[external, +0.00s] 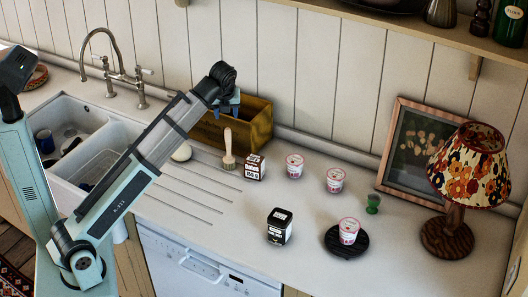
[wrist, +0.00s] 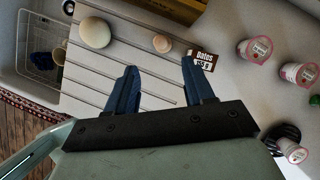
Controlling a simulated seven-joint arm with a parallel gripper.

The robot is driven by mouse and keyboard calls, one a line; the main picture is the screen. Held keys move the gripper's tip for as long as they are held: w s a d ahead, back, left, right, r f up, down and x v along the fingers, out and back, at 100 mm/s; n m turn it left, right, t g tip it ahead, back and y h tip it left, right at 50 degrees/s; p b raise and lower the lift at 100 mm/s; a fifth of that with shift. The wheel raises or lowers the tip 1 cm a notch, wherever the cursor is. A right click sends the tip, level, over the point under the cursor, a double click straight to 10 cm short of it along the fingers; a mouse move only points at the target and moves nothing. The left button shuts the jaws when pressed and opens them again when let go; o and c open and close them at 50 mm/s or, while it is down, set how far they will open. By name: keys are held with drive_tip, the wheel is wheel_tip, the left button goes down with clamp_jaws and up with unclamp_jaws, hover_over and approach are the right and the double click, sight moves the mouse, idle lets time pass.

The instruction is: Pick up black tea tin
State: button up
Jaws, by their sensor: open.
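The black tea tin (external: 279,227) is a black box-shaped tin with a white label. It stands upright on the white counter in the external view, in front of the dates box. I cannot make it out in the wrist view, where my gripper's body covers the lower middle. My gripper (external: 228,109) is raised well above the counter near the wooden crate, up and to the left of the tin. In the wrist view my gripper (wrist: 159,66) has its two blue fingers spread with nothing between them.
A dates box (external: 255,168), a wooden-handled brush (external: 228,150) and several yogurt cups (external: 294,167) stand nearby. One cup is on a black round trivet (external: 333,248). A wooden crate (external: 255,130), sink (external: 72,135) and lamp (external: 468,170) surround the area. Counter left of the tin is clear.

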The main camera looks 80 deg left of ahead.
drive_tip(key=o, duration=0.9)
